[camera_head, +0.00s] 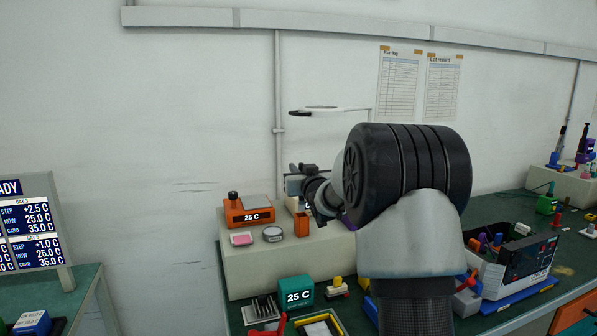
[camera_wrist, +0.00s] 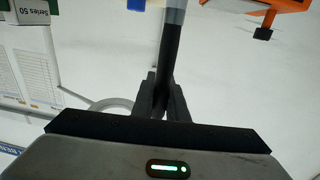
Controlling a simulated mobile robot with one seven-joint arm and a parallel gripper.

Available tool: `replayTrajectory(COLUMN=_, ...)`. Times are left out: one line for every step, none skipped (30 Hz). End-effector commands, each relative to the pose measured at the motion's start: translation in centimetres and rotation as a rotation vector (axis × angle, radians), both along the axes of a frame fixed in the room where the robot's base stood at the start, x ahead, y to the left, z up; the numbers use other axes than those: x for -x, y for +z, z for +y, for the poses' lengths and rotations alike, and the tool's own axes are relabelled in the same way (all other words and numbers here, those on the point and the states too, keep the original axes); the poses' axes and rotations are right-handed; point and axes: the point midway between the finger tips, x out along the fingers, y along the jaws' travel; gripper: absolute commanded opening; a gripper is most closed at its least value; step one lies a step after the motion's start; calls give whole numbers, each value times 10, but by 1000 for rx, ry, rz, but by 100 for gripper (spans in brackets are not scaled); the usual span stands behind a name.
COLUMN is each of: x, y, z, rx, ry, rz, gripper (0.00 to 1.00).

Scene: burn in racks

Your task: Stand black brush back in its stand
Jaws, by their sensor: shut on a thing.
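My gripper (camera_wrist: 163,98) is shut on a dark rod, the black brush (camera_wrist: 172,58). The brush runs away from the fingers to a grey section (camera_wrist: 174,14) at the top edge of the wrist view, and its far end is out of frame.
An orange 25 C device (camera_head: 248,214), a pink pad (camera_head: 241,239) and a round grey dish (camera_head: 272,234) share the pale block (camera_head: 255,262). A ring lamp (camera_head: 318,110) hangs above.

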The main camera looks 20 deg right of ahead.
Motion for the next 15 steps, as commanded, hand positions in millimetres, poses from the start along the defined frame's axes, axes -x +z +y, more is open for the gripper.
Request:
replayTrajectory(x=0, y=0, z=0, rx=0, ry=0, rz=0, gripper=0)
replayTrajectory(x=0, y=0, z=0, rx=0, ry=0, rz=0, gripper=0)
replayTrajectory(x=0, y=0, z=0, rx=0, ry=0, rz=0, gripper=0)
replayTrajectory(x=0, y=0, z=0, rx=0, ry=0, rz=0, gripper=0)
replayTrajectory(x=0, y=0, z=0, rx=0, ry=0, rz=0, gripper=0)
replayTrajectory(x=0, y=-1, z=0, rx=0, ry=0, rz=0, gripper=0)
replayTrajectory(x=0, y=-1, z=0, rx=0, ry=0, rz=0, gripper=0)
replayTrajectory(x=0, y=-2, z=0, rx=0, ry=0, rz=0, gripper=0)
replayTrajectory(x=0, y=-3, z=0, rx=0, ry=0, rz=0, gripper=0)
replayTrajectory(x=0, y=-4, z=0, rx=0, ry=0, rz=0, gripper=0)
replayTrajectory(x=0, y=-5, z=0, rx=0, ry=0, rz=0, gripper=0)
replayTrajectory(x=0, y=-6, z=0, rx=0, ry=0, rz=0, gripper=0)
replayTrajectory(x=0, y=-7, z=0, rx=0, ry=0, rz=0, gripper=0)
replayTrajectory(x=0, y=-8, z=0, rx=0, ry=0, rz=0, gripper=0)
replayTrajectory(x=0, y=-9, z=0, rx=0, ry=0, rz=0, gripper=0)
